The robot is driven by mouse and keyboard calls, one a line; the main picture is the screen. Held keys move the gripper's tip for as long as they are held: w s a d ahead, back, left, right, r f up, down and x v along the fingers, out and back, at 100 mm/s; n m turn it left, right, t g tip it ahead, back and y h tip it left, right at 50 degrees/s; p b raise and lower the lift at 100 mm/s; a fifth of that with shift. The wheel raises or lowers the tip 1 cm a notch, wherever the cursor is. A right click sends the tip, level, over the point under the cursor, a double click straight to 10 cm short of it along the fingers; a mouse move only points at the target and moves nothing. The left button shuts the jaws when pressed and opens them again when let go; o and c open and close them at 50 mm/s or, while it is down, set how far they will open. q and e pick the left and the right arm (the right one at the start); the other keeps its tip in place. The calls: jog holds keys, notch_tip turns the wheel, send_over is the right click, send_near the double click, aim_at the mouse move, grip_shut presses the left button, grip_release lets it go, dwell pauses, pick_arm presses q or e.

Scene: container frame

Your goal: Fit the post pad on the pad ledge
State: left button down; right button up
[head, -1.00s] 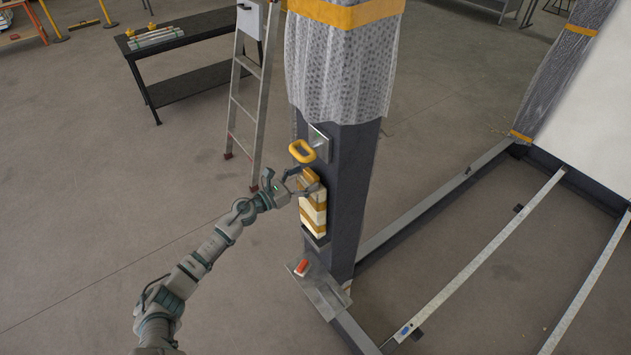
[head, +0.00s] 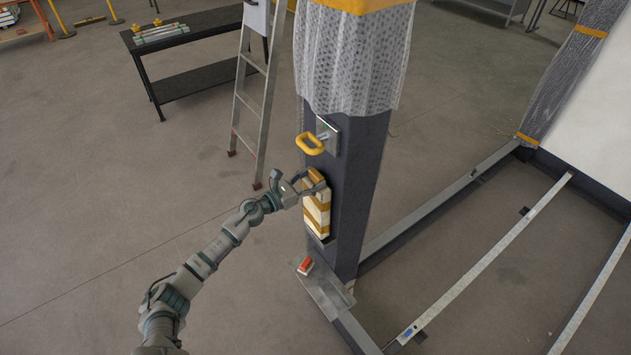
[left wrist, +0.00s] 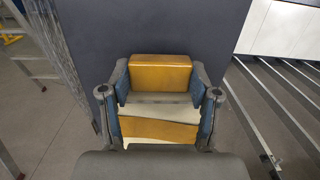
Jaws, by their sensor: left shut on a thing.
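The post pad (head: 317,211) is a cream block with yellow-orange bands, standing upright against the front face of the dark post (head: 357,168). My left gripper (head: 314,187) is shut on the upper part of the pad. In the left wrist view the left gripper (left wrist: 160,100) has one finger on each side of the pad (left wrist: 160,131). The pad ledge (head: 326,242) is a small dark lip at the pad's lower end. Whether the pad's bottom rests on it is too small to tell. My right gripper is out of view.
A yellow loop handle (head: 310,144) on a metal plate juts from the post above the pad. A metal plate with a red block (head: 305,266) is at the post's foot. A ladder (head: 250,95) and a black table (head: 195,55) stand behind.

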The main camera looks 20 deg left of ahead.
pick_arm(q)
jog(key=shift+a+f, duration=0.1)
jog(key=shift+a, duration=0.1)
jog(key=shift+s+d, duration=0.1)
jog(key=shift+d, duration=0.85)
jog(key=shift+s+d+r, duration=0.1)
jog(key=shift+d+r, duration=0.1)
jog(key=shift+s, duration=0.1)
jog(key=shift+s+a, duration=0.15)
jog(key=shift+a, duration=0.15)
jog(key=shift+a+f, duration=0.1)
jog(key=shift+a, duration=0.1)
jog(key=shift+d, duration=0.65)
jog(key=shift+a, duration=0.35)
jog(key=shift+a+f, duration=0.1)
jog(key=shift+f, duration=0.05)
jog(key=shift+f+b, duration=0.55)
jog(key=shift+f, duration=0.05)
jog(key=shift+d+f, duration=0.15)
jog(key=shift+d, duration=0.1)
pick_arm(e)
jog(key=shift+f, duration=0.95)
